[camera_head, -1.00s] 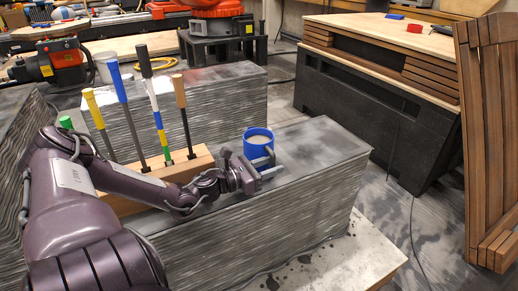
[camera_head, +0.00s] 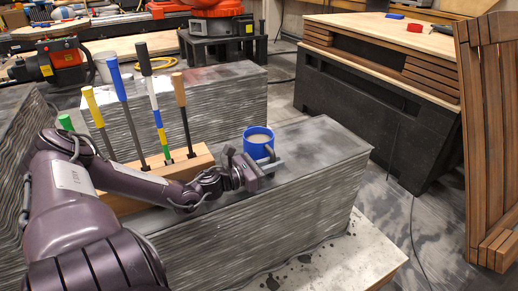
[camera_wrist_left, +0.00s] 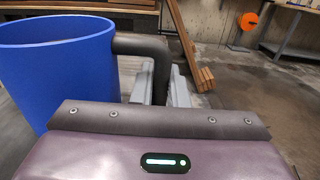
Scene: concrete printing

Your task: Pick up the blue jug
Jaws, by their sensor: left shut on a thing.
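The blue jug (camera_head: 257,148) stands upright on the grey layered concrete block (camera_head: 320,150), with a pale content showing inside its rim. In the left wrist view the blue jug (camera_wrist_left: 60,72) fills the upper left, and its dark handle (camera_wrist_left: 158,62) reaches right between the gripper fingers. My left gripper (camera_head: 268,164) is at the near side of the jug, shut on its handle. The left wrist view shows the gripper fingers (camera_wrist_left: 160,92) on both sides of the handle. Whether the jug is clear of the block cannot be told. My right gripper is not in view.
A wooden rack (camera_head: 195,165) holding several tools with coloured handles stands left of the jug, close to my left arm. A second layered block (camera_head: 225,100) lies behind. The block's top right of the jug is clear. A slatted wooden piece (camera_head: 488,140) stands far right.

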